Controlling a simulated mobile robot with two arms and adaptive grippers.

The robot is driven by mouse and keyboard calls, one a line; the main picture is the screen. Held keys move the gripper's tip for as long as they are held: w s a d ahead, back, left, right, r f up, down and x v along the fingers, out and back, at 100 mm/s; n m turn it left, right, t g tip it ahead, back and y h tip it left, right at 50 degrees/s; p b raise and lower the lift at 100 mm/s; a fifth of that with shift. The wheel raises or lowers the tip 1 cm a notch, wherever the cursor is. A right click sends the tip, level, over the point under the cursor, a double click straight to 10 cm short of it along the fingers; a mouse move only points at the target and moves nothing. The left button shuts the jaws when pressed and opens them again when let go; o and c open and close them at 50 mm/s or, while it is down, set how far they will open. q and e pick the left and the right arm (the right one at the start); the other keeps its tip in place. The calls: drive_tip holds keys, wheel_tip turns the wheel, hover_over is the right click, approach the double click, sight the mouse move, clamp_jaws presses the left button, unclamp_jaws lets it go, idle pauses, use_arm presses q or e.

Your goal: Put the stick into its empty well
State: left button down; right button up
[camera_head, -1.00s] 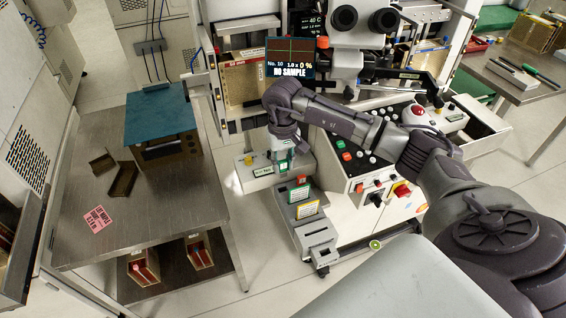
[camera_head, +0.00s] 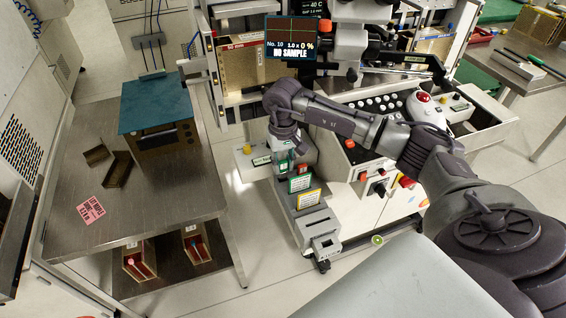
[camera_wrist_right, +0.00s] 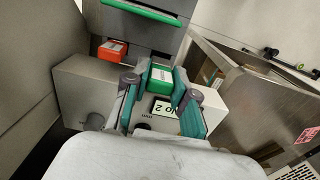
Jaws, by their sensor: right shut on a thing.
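My right gripper (camera_head: 284,154) reaches down over a white box in the head view, near a grey stepped unit. In the right wrist view its two teal fingers (camera_wrist_right: 160,80) are shut on a small green stick (camera_wrist_right: 161,76) with a white label. The stick sits between the fingertips, above the white box (camera_wrist_right: 78,88) that bears a "No 2" plate (camera_wrist_right: 164,107). A red stick (camera_wrist_right: 112,50) shows to the left, apart from the gripper. The stick's lower end and the empty well are hidden or not clear. My left gripper is not in view.
The grey stepped unit (camera_head: 322,226) carries green and yellow labels. A monitor (camera_head: 291,38) reads "NO SAMPLE". A control panel (camera_head: 372,102) lies behind my arm. A steel table (camera_head: 150,212) with a blue-topped box (camera_head: 157,108) stands on the left.

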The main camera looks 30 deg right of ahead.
sight(285, 170)
drive_tip(key=shift+b, duration=0.7)
idle(1.2)
drive_tip(key=shift+f+b, duration=1.4)
drive_tip(key=shift+f, duration=0.2)
drive_tip(key=shift+f, duration=0.1)
drive_tip(key=shift+d+f+b, duration=0.2)
drive_tip(key=shift+f+b, duration=0.2)
drive_tip(key=shift+b, duration=0.05)
drive_tip(key=o, duration=0.9)
drive_tip(key=shift+f, duration=0.1)
